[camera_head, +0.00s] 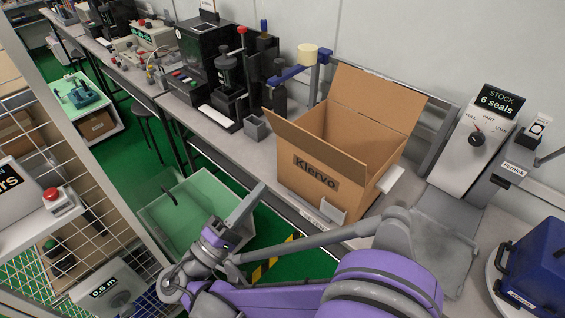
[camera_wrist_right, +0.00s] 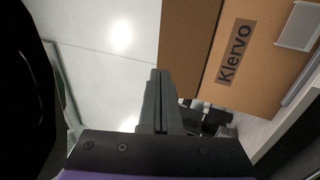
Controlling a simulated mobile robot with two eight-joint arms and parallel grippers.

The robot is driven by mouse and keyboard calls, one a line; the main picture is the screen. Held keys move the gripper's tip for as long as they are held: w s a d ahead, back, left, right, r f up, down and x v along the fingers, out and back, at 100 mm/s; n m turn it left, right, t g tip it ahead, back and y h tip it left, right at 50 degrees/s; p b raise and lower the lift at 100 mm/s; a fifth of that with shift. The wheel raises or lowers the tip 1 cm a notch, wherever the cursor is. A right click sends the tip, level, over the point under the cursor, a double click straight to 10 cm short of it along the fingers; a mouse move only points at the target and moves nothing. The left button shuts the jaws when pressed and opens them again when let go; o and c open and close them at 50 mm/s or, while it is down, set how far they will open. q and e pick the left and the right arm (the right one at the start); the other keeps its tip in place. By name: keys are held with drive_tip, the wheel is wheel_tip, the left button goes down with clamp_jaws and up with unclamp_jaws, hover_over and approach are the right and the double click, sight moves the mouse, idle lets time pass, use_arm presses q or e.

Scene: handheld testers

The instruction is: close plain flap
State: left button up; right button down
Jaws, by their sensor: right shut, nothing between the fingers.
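An open cardboard box (camera_head: 310,177) labelled Klervo stands on the bench; its label (camera_wrist_right: 235,50) shows in the right wrist view. A plain back flap (camera_head: 375,95) stands up, leaning outward. Another plain flap (camera_head: 312,147) sticks out on the left above the label, and the box top is open. I cannot tell which flap the task means. My right gripper (camera_head: 258,190) is shut and empty, left of the box's labelled face and apart from it. In the right wrist view its fingers (camera_wrist_right: 158,75) are together, beside the brown cardboard. My left gripper is not in view.
White brackets (camera_head: 332,211) hold the box's lower corners. A stock panel (camera_head: 485,130) and a blue case (camera_head: 540,268) stand to the right. Black machines (camera_head: 215,60) and a blue-armed post (camera_head: 305,62) are behind left. A green-lined bin (camera_head: 185,215) is below the bench edge.

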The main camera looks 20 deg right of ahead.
sight(310, 137)
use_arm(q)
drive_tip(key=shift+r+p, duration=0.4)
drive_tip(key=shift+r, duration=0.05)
use_arm(e)
drive_tip(key=x, duration=1.3)
drive_tip(key=shift+w+d+r, duration=0.1)
drive_tip(key=shift+w+d, duration=0.1)
drive_tip(key=shift+d, duration=0.05)
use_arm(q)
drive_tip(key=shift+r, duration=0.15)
use_arm(e)
drive_tip(key=shift+r, duration=0.1)
